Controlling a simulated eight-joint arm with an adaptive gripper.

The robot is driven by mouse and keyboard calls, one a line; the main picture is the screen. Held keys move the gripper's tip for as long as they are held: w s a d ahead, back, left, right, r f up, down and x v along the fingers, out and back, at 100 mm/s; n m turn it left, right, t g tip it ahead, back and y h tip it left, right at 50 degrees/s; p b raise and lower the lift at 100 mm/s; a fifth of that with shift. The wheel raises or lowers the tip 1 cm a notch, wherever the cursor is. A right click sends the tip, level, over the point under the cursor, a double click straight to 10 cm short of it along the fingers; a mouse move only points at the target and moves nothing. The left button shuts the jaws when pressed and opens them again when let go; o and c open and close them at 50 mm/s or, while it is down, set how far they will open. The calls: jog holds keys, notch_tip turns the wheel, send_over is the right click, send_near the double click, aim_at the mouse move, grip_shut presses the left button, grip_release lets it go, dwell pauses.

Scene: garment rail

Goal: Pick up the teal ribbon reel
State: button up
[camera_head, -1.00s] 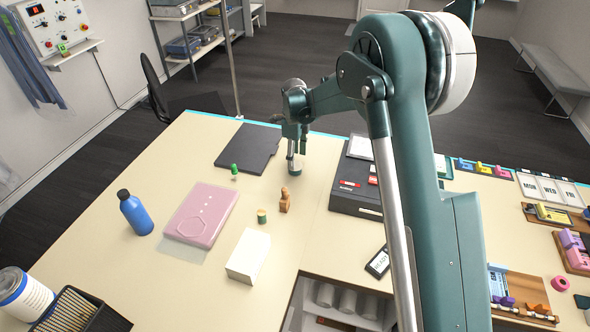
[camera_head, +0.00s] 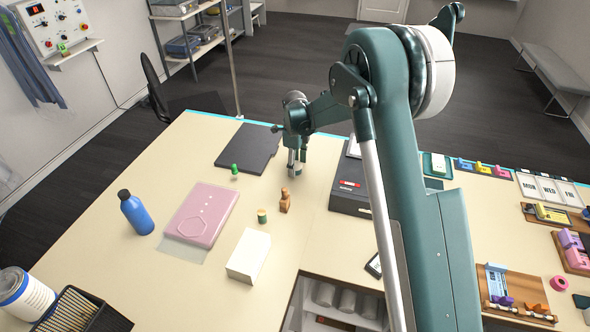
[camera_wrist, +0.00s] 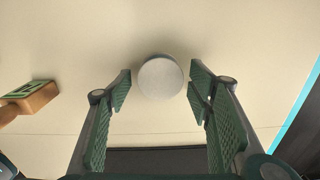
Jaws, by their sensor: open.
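A small round reel with a pale grey top (camera_wrist: 160,79) stands upright on the cream table, between my fingers in the wrist view. My gripper (camera_wrist: 160,75) is open, with one green padded finger on each side of the reel and a gap on both sides. In the head view my gripper (camera_head: 297,164) points down at the table and mostly hides the reel.
A wooden stamp (camera_head: 285,201) stands close in front. A green-topped piece (camera_head: 262,216), white box (camera_head: 249,255) and green marker (camera_head: 234,171) are nearby. A dark clipboard (camera_head: 248,147) lies left and a dark case (camera_head: 350,200) stands close right.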

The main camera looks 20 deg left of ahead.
jog(key=shift+c, duration=0.5)
jog(key=c, duration=0.8)
jog(key=shift+r+b, duration=0.3)
jog(key=shift+r, duration=4.7)
